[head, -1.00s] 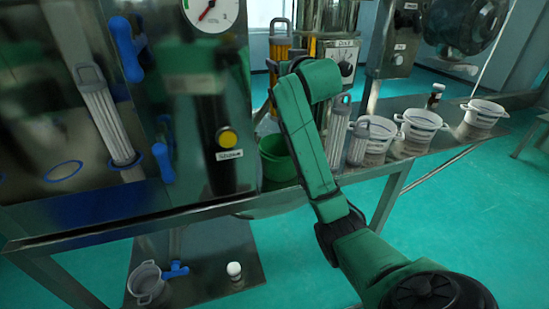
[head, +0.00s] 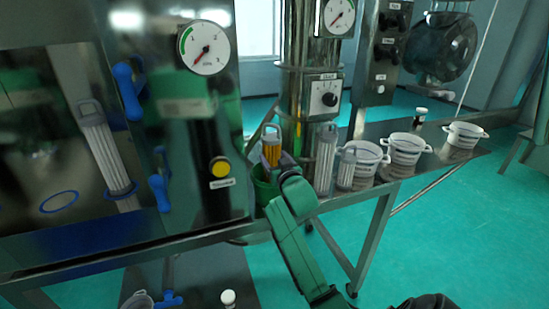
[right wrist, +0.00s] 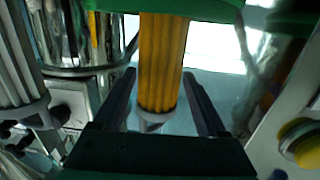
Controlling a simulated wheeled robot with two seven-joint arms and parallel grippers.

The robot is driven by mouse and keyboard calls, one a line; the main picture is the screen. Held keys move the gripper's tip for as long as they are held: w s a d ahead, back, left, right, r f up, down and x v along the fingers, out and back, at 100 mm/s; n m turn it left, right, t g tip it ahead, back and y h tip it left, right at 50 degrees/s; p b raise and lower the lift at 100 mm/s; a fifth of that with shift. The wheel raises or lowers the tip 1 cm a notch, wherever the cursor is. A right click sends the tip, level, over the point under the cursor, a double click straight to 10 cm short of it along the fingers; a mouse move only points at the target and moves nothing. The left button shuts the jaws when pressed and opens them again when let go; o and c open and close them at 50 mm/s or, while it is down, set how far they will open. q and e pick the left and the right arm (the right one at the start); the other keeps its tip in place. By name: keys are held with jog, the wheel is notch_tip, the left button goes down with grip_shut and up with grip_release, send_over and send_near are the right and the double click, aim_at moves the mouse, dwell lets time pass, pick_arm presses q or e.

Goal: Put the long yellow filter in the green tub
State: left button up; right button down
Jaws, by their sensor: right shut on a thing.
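The yellow filter (head: 271,152), with a grey loop handle on top, stands about upright over the green tub (head: 264,192) in the head view. My right gripper (head: 281,160) is shut on it, just above the tub. In the right wrist view the filter (right wrist: 163,62) lies between the fingers of my right gripper (right wrist: 160,78). There its far end passes behind a green rim (right wrist: 200,8), probably the tub's, so that end is hidden. How deep it sits in the tub I cannot tell. My left gripper is not in view.
Two grey-white filters, a taller one (head: 325,165) and a shorter one (head: 346,168), stand close right of the tub. White pots, including one in the middle (head: 407,148), line the bench. The steel machine with a yellow button (head: 220,167) is left of the tub.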

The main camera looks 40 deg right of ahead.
grip_release()
jog(key=shift+w+f, duration=0.1)
jog(key=shift+f, duration=0.1)
jog(key=shift+r, duration=0.2)
jog(key=shift+s+a+f, duration=0.1)
jog(key=shift+s, duration=0.15)
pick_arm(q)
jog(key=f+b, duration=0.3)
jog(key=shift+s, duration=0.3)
pick_arm(e)
jog(key=v, duration=1.1)
jog(key=shift+s, duration=0.2)
jog(key=shift+a, duration=0.1)
